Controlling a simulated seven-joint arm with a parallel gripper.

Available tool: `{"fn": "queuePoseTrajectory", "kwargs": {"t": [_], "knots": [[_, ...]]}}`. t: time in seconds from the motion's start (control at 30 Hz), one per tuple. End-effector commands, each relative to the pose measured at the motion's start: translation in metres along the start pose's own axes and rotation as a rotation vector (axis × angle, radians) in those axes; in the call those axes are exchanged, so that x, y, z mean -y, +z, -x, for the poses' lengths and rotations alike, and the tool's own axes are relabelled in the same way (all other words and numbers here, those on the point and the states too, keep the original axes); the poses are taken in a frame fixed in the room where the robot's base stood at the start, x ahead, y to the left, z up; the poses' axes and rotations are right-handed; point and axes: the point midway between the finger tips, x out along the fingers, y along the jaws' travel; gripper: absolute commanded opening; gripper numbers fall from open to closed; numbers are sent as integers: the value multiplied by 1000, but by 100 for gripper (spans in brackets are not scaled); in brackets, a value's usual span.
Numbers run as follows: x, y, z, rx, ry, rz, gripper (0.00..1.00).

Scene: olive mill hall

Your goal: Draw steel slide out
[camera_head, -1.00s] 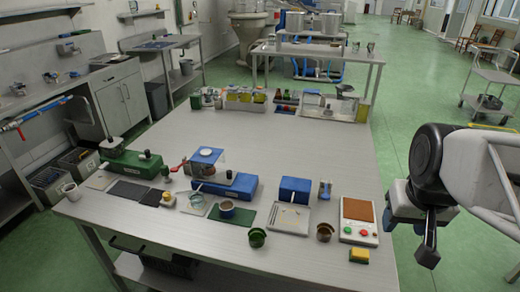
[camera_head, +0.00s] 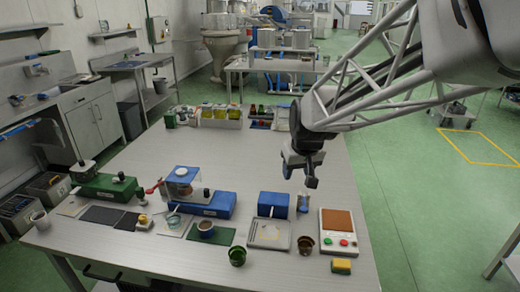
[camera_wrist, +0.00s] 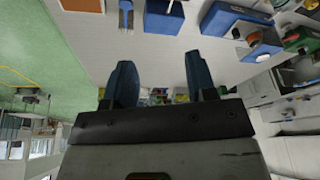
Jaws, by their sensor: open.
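My gripper (camera_head: 308,172) hangs over the right half of the table, pointing down, open and empty. My gripper touches neither.
A steel tray (camera_head: 260,242) lies before the box. A red-and-green-button panel (camera_head: 345,242), brown cup (camera_head: 305,245), green cup (camera_head: 237,255) and yellow sponge (camera_head: 341,266) are near. A blue device (camera_head: 205,206) stands left. The table's middle (camera_head: 220,150) is clear.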

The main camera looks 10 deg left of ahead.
Motion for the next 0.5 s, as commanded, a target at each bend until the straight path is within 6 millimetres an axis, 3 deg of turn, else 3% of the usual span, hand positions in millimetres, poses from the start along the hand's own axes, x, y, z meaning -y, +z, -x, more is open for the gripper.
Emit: {"fn": "queuePoseTrajectory", "kwargs": {"t": [0.5], "knots": [[77,-103,-94,-28,-49,153,52]]}}
